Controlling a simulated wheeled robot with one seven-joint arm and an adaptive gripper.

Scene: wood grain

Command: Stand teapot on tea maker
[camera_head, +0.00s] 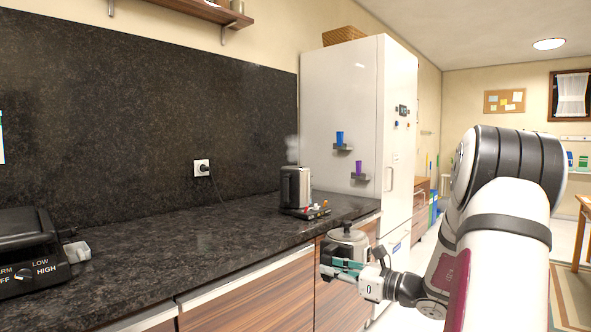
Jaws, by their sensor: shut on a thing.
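The teapot (347,239) is grey with a low lid and a small dark knob. It is in front of the counter's front edge, near the right end of the counter. My gripper (340,266), with teal-marked fingers, is shut on it; the fingers and wrist hide its lower part, so the exact grip point cannot be told. The tea maker (295,186) stands on the counter farther back and to the left of the teapot. It has a dark and silver upright body, a low base with small red lights, and faint steam above. The teapot is apart from it.
The dark stone counter (190,250) is clear between the tea maker and a black appliance (30,255) at far left. A cord runs from a wall socket (201,168) toward the tea maker. A tall white fridge (340,110) stands behind. Wooden cabinets are below the counter.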

